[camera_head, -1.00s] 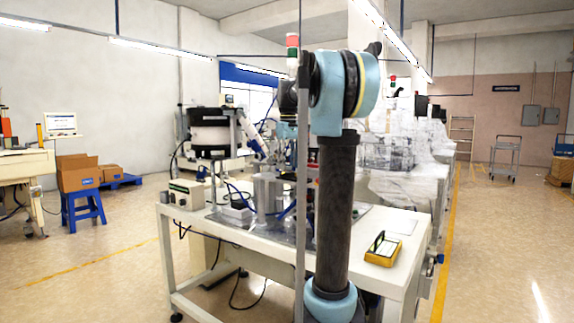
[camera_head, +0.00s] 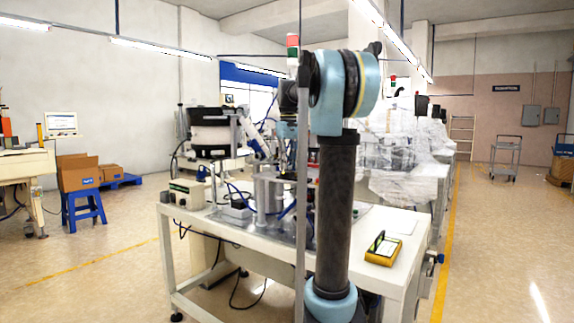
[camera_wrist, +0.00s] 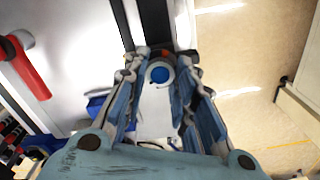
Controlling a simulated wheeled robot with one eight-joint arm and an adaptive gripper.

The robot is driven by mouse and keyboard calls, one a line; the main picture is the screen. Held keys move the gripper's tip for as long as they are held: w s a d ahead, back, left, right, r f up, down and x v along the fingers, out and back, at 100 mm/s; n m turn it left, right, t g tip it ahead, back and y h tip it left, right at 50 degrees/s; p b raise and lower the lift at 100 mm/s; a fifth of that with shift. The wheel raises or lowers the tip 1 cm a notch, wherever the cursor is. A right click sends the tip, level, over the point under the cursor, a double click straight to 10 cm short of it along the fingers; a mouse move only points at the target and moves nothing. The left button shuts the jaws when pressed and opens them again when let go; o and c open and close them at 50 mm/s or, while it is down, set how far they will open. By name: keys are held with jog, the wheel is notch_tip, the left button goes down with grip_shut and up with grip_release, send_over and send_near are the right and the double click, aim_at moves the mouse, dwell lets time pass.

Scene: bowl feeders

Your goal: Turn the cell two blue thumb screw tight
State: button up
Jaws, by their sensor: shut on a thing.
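The blue thumb screw (camera_wrist: 160,75) shows in the wrist view as a round blue head between the tips of my gripper (camera_wrist: 161,60). My gripper's two fingers reach in from left and right and are shut on it. The screw sits by a dark vertical bar, with a small red-orange part just above it. How far the screw is turned in cannot be seen. In the head view my arm hides the gripper and the screw.
A red handle (camera_wrist: 30,68) stands at the left of the wrist view. In the head view, the white table (camera_head: 345,265) carries metal fixtures, a bowl feeder (camera_head: 212,132) and a yellow-cased device (camera_head: 383,249).

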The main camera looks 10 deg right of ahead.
jog(key=m, duration=0.5)
jog(key=shift+m, duration=0.3)
dwell(0.4)
jog(key=o, duration=1.1)
jog(key=shift+r, duration=0.15)
notch_tip(320, 180, up, 12)
jog(key=shift+w+f, duration=0.1)
jog(key=shift+f, duration=0.1)
